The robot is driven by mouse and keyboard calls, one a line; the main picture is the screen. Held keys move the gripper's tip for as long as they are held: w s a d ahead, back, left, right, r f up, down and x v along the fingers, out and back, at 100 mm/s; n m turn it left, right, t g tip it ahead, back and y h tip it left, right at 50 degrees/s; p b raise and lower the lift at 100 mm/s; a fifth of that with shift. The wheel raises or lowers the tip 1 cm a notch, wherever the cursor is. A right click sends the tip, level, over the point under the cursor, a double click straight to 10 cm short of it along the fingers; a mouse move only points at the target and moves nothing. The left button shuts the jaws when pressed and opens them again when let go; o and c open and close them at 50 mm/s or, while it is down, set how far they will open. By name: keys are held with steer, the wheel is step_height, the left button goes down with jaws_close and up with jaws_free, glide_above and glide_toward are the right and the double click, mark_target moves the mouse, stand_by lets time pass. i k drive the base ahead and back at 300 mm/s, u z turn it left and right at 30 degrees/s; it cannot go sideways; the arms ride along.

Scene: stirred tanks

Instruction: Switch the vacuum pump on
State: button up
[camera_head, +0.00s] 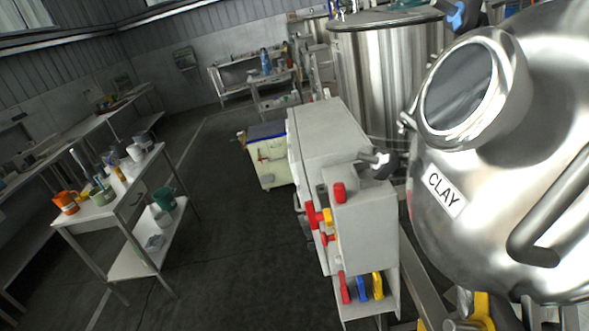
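I cannot pick out the vacuum pump with certainty. A light grey cabinet (338,132) stands in the middle of the view. Its near end carries a red knob (339,192) on top and red and yellow handles (317,217) on the side. Red, blue and yellow upright pieces (362,288) stand in the open shelf below. I cannot read any label or switch position there. My gripper is not in view.
A large shiny tank labelled CLAY (444,195) fills the right side, with a round window and bent pipe handle. Another steel tank (385,75) stands behind. A white cart (125,205) with mugs is at left. Dark floor (225,240) between cart and cabinet is clear.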

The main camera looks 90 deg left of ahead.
mark_target(307, 229)
steer(key=u, duration=2.65)
steer(key=k, duration=1.1)
steer(key=z, duration=0.35)
steer(key=i, duration=1)
steer(key=z, duration=0.05)
